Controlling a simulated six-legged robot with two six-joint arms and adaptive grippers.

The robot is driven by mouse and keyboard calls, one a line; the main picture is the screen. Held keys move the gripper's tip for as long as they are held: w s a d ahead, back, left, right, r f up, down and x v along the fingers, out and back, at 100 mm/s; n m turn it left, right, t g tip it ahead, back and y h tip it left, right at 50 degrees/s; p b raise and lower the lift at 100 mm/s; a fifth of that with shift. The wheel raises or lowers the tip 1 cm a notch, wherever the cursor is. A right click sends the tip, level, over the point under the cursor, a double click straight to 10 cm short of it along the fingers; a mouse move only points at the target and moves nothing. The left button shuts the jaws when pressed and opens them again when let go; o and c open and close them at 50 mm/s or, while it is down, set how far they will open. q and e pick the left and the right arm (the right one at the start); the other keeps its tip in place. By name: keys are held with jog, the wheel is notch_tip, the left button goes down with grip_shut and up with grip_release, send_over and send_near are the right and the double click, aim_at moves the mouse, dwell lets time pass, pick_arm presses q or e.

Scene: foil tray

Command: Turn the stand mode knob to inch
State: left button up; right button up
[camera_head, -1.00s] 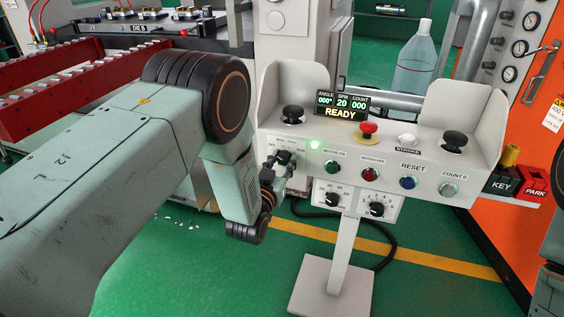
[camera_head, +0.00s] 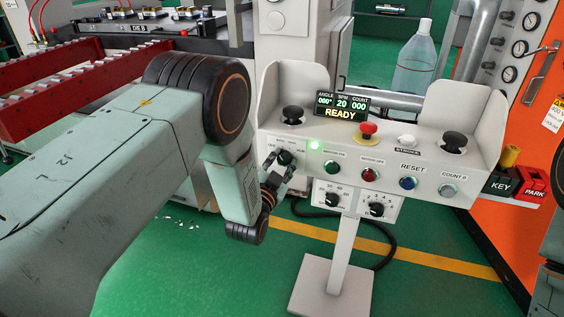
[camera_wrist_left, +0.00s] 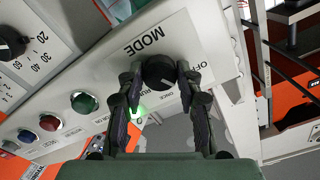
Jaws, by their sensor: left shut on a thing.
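The stand (camera_head: 340,238) carries a light grey control panel. Its black mode knob (camera_wrist_left: 160,72) sits between the two fingertips of my left gripper (camera_wrist_left: 158,76), on a white plate lettered MODE and OFF, with smaller labels partly hidden. The left wrist view shows this plate upside down. A pale mark on the knob points to the lower right there. My left gripper is shut on the knob, a finger on each side. In the head view the knob (camera_head: 285,157) shows at the panel's left end beside my left gripper (camera_head: 281,164). My right gripper is out of view.
A lit green lamp (camera_head: 315,146), a red mushroom button (camera_head: 368,130) and two black palm buttons are on the panel. Two smaller dials (camera_head: 334,199) hang below. The display (camera_head: 342,106) reads READY. A clear bottle (camera_head: 414,68) stands behind.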

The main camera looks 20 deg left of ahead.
pick_arm(q)
jog(key=shift+m, duration=1)
jog(key=o, duration=1.1)
jog(key=shift+o, duration=0.2)
jog(key=s, duration=1.2)
jog(key=shift+a, duration=0.2)
jog(key=shift+f, duration=0.1)
